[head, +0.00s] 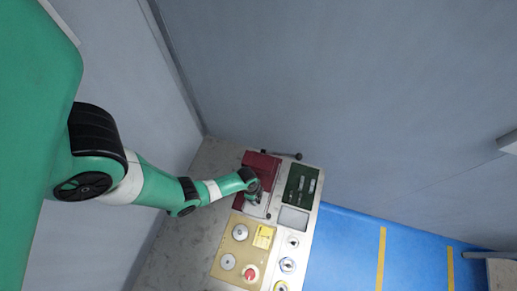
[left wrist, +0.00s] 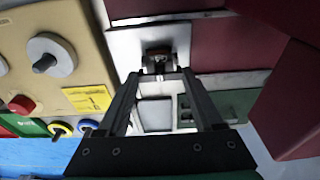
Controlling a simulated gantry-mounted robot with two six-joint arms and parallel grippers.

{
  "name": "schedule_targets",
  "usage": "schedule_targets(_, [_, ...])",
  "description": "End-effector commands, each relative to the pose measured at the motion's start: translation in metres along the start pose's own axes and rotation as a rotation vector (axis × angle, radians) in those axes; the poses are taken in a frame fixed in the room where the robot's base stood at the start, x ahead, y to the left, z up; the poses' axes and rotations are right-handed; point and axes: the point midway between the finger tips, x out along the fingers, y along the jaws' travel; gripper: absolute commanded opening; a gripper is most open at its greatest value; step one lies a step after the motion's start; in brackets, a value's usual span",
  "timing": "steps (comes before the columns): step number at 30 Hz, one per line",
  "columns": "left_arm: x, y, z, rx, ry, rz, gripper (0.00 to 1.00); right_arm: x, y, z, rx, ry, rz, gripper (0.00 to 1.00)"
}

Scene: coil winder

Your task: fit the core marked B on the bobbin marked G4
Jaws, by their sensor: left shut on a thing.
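My left gripper (head: 256,193) reaches the coil winder's panel beside a dark red block (head: 262,165). In the left wrist view its fingers (left wrist: 165,75) are shut on a small dark brown part (left wrist: 157,58) in front of a light grey plate (left wrist: 120,48). I cannot tell what this part is, or whether it is loose or fixed. A white disc with a grey peg (left wrist: 52,55) sits on the beige plate. In the head view, two pale discs (head: 240,232) (head: 228,262) show there. No B or G4 mark is readable. My right gripper is not in view.
The beige plate (head: 232,246) carries a yellow label (head: 264,236) and a red knob (head: 250,273). A green panel (head: 300,184), a grey screen (head: 292,219) and several round switches (head: 288,265) line the right side. A black-knobbed lever (head: 282,154) stands at the top. Blue floor (head: 345,255) lies right.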

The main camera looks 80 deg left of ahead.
Motion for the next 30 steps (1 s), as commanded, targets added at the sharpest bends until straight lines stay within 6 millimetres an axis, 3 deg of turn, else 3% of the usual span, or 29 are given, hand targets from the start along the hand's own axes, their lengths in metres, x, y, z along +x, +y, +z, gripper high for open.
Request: schedule_targets(30, [0.016,0.000,0.002,0.000,0.000,0.000,0.15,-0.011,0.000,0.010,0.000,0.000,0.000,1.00])
